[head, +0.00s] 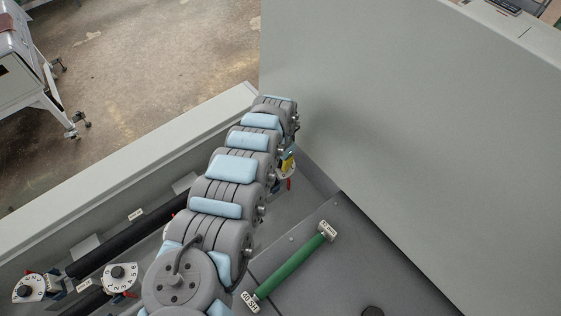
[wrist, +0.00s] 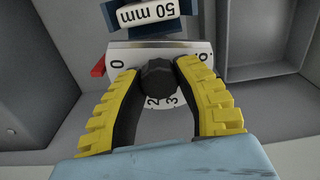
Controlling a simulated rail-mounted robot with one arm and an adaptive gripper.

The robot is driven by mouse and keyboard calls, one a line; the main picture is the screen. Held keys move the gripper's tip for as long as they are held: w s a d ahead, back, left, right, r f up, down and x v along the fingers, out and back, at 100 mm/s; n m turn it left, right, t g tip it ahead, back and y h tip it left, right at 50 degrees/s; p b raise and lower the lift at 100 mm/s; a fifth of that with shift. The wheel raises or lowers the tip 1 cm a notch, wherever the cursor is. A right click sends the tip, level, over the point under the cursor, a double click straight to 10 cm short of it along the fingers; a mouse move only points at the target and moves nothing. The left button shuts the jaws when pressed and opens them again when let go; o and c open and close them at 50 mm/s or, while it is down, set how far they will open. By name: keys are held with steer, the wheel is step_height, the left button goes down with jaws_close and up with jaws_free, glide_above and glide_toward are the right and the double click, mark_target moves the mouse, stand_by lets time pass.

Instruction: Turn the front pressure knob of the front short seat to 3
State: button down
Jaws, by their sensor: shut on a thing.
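In the wrist view, a black knob (wrist: 158,76) sits at the middle of a white dial (wrist: 188,50) with dark numbers. I can read 0 at the left, 2 and 3 below the knob, and part of a number at the far right. A red pointer (wrist: 98,68) stands at the left, beside the 0. My gripper (wrist: 157,70) is shut on the knob, with one yellow-backed finger on each side. In the head view my arm hides the knob; only a bit of my yellow finger (head: 287,163) and a red pointer (head: 290,184) show.
A blue part with a 50 mm label (wrist: 148,13) lies just beyond the dial. In the head view, two other dials (head: 119,278) (head: 26,290) stand at the lower left. A green bar (head: 289,271) lies right of my arm. A tall grey panel (head: 400,110) rises close behind.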

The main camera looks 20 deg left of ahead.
steer(key=m, duration=0.5)
steer(key=shift+m+b, duration=0.3)
steer(key=m, duration=0.5)
steer(key=shift+d+f, duration=0.1)
steer(key=m+b, duration=0.1)
steer(key=m, duration=0.4)
steer(key=shift+s+m, duration=0.1)
steer(key=shift+m, duration=0.3)
steer(key=m, duration=0.5)
steer(key=shift+b, duration=0.3)
steer(key=shift+m, duration=0.3)
steer(key=c, duration=0.7)
jaws_free()
steer(key=shift+s, duration=0.1)
